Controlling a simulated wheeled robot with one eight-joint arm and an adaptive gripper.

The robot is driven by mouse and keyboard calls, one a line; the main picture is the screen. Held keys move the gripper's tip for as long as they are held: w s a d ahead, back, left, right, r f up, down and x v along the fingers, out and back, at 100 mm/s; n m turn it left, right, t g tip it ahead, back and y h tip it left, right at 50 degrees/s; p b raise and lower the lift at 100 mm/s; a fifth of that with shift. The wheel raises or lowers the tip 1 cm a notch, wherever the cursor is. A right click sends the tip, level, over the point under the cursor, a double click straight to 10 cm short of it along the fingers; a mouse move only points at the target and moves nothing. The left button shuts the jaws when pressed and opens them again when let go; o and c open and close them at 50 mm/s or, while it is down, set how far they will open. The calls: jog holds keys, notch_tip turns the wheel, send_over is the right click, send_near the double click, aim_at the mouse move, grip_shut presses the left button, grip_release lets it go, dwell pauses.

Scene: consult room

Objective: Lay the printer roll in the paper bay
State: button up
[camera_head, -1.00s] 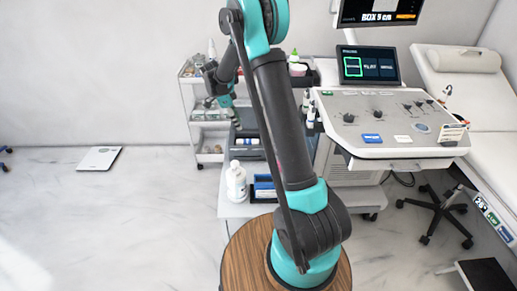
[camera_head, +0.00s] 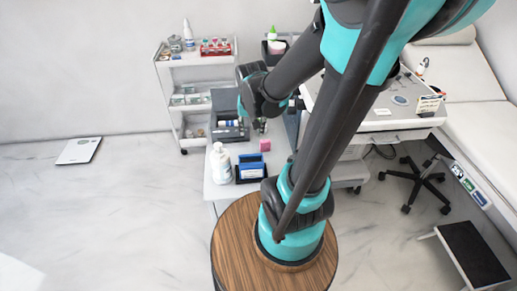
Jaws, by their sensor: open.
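My gripper (camera_head: 259,125) hangs low over the side table, below my dark wrist, small and partly hidden by my own arm. It is open, and I see nothing held in it. Just left of it stands a dark grey device (camera_head: 226,101) with a raised panel and a low front part. Small white and blue pieces (camera_head: 229,122) show in that front part. I cannot tell whether one of them is the printer roll, and the paper bay is not clear at this size.
A white bottle (camera_head: 221,164), a blue-and-black holder (camera_head: 250,168) and a pink block (camera_head: 265,145) stand on the white table (camera_head: 215,191). A trolley (camera_head: 172,75) with bottles and racks stands behind. A console (camera_head: 400,112) and stool (camera_head: 412,183) are right.

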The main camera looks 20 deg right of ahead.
jog(key=s+f+n+t, duration=0.1)
jog(key=s+f+n, duration=0.1)
jog(key=s+n, duration=0.2)
jog(key=s, duration=0.3)
jog(key=shift+s+f+y, duration=0.25)
jog(key=shift+f+y, duration=0.05)
jog(key=shift+d, duration=0.1)
dwell(0.6)
